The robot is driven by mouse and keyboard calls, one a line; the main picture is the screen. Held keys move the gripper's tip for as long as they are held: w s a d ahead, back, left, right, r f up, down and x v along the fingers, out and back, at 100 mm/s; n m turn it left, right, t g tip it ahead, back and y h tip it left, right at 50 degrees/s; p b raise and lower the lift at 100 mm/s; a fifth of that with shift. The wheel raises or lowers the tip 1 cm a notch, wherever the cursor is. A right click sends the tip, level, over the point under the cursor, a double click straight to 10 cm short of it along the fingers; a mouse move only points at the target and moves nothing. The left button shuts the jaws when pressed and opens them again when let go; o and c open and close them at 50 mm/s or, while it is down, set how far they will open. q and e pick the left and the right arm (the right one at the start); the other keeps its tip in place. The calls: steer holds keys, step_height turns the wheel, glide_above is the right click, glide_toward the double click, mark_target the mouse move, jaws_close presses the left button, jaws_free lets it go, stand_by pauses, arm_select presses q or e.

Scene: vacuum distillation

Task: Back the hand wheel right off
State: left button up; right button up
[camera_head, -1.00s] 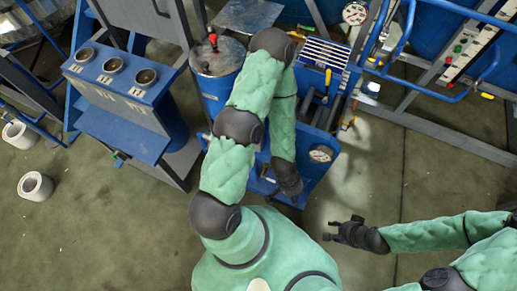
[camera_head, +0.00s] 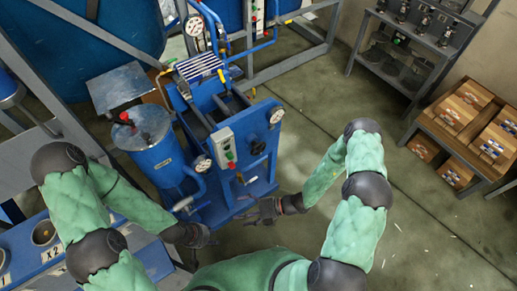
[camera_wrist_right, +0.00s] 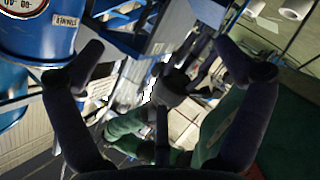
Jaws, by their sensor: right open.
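The blue machine (camera_head: 225,130) stands in the middle of the head view. A small dark part (camera_head: 258,147) on its front may be the hand wheel, but it is too small to be sure. My right gripper (camera_head: 255,211) is just in front of the machine's lower front, below that dark part and apart from it. In the right wrist view its fingers (camera_wrist_right: 165,65) are spread wide, with my other arm showing beyond them. My left gripper (camera_head: 205,238) is lower left of the right one; its finger opening is not clear.
A blue tank (camera_head: 158,160) with a red-topped lid stands on the machine's left. A wooden rack of boxes (camera_head: 465,130) stands far right. The floor (camera_head: 400,215) right of my arms is open.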

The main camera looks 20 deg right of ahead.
steer(key=w+d+m+t+h, duration=0.2)
steer(key=w+d+m+t, duration=0.4)
steer(key=w+m, duration=0.4)
steer(key=m+t+h, duration=0.6)
steer(key=m+t, duration=0.2)
steer(key=m, duration=0.5)
glide_toward(259, 150)
steer(key=x, duration=0.3)
steer(key=b+x, duration=0.1)
steer(key=x, duration=0.6)
steer(key=shift+w+f+b, duration=0.25)
steer(key=shift+w+b, duration=0.05)
steer(key=shift+w, duration=0.05)
steer(key=shift+s, duration=0.1)
steer(key=c, duration=1)
